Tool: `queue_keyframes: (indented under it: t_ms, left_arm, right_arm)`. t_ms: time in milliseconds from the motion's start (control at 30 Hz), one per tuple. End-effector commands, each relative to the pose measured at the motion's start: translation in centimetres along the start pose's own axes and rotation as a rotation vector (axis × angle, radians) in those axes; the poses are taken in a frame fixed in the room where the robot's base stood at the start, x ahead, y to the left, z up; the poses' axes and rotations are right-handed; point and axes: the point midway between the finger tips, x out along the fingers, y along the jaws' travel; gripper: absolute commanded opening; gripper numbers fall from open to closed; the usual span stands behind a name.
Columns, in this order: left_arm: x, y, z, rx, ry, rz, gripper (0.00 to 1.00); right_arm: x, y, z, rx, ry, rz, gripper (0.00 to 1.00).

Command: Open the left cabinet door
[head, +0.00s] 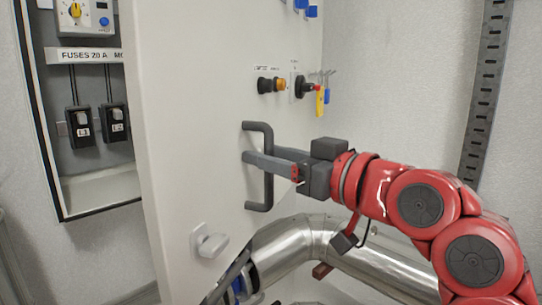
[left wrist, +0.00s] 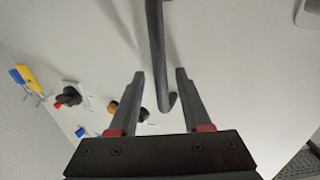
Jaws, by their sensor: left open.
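The white cabinet door (head: 185,130) stands open in the head view, and part of the cabinet interior (head: 90,158) shows to its left. A dark grey bar handle (head: 262,128) is mounted upright on the door. My left gripper (head: 260,158) is at the handle, its fingers pointing at the door face. In the left wrist view the handle (left wrist: 154,35) runs between the two spread fingertips of the open gripper (left wrist: 160,72). Whether a finger touches the bar I cannot tell. My right gripper is not in view.
Black and orange knobs (head: 272,85) and hanging keys with yellow and blue tags (head: 322,98) sit above the handle. A white latch (head: 208,243) is below. A shiny pipe (head: 310,238) runs below my arm. A slotted metal rail (head: 486,85) is on the right wall.

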Motion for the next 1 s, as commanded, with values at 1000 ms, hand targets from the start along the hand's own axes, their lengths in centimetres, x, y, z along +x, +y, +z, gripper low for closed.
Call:
queue_keyframes:
  t_ms: [1000]
  left_arm:
    - [-12.0,0.0,0.0,-0.001,0.0,0.001,0.48]
  right_arm:
    - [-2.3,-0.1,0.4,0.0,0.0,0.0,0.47]
